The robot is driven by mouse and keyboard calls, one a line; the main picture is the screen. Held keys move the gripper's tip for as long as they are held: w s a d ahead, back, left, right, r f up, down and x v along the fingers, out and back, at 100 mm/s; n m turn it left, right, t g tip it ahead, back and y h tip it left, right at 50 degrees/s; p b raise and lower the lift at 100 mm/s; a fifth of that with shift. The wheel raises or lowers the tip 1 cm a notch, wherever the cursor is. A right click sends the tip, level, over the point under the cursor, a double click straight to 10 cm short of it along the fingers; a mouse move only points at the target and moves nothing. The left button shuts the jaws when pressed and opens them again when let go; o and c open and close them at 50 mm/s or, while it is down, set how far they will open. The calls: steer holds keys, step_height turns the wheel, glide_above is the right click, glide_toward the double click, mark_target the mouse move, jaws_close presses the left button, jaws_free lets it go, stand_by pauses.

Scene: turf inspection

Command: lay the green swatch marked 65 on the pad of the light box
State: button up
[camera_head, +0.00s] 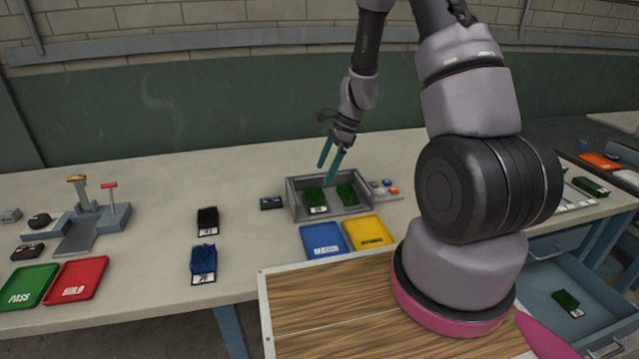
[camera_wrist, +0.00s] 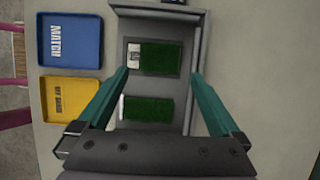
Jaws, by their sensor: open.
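The light box (camera_head: 297,205) is a grey open-topped box on the bench. It holds two green swatches side by side. The left swatch (camera_head: 315,197) lies on the darker pad, seen around it in the wrist view (camera_wrist: 126,50); its white label shows there, its number too small to read. I cannot tell which is marked 65. My gripper (camera_head: 328,170) is open and empty above the box; it also shows in the wrist view (camera_wrist: 160,76).
A blue tray (camera_head: 323,239) and a yellow tray (camera_head: 368,232) stand before the box. A black swatch (camera_head: 207,220) and a blue swatch (camera_head: 203,261) lie to the left. Another green swatch (camera_head: 566,303) lies in an open drawer (camera_head: 600,315) at right.

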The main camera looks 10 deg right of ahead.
steer(key=s+d+r+n+t, duration=0.15)
steer(key=s+r+n, duration=0.25)
steer(key=r, duration=0.9)
steer(key=s+r+n+t, duration=0.2)
steer(key=s+r+n, duration=0.15)
steer(key=r, duration=0.95)
steer(key=s+r+n+t+h, duration=0.1)
steer(key=s+r+n+t, duration=0.1)
steer(key=s+r, duration=0.3)
steer(key=s+d+r+n+t+h, duration=0.1)
steer(key=s+r+n, duration=0.3)
steer(key=s, duration=0.6)
steer(key=shift+d+r+t, duration=0.15)
steer(key=shift+r+t, duration=0.2)
steer(key=shift+r, duration=0.05)
steer(key=shift+w, duration=0.1)
